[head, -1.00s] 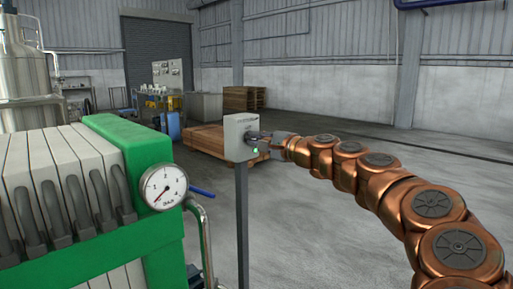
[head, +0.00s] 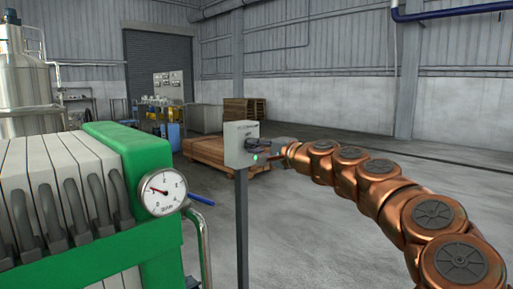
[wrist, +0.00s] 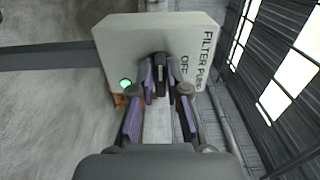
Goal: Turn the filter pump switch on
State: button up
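The filter pump switch box (head: 240,136) is a pale grey box on a thin post. A green lamp (head: 255,157) on its face is lit. In the wrist view the box (wrist: 125,40) bears the words FILTER PUMP and OFF, and the lit lamp (wrist: 125,84) shows at its lower left. The dark switch handle (wrist: 159,68) stands out from the face. My gripper (wrist: 160,84) is at the box, its two purple-padded fingers on either side of the handle. The gap is narrow, and I cannot tell whether the pads touch it. In the head view my gripper (head: 264,145) partly hides the handle.
A green-framed filter press (head: 128,150) with a round pressure gauge (head: 161,190) stands close on the left. A blue-handled valve (head: 201,199) and pipe are beside it. Wooden pallets (head: 205,150) lie behind the post. The floor on the right is open.

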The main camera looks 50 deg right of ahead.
jog(key=o, duration=0.4)
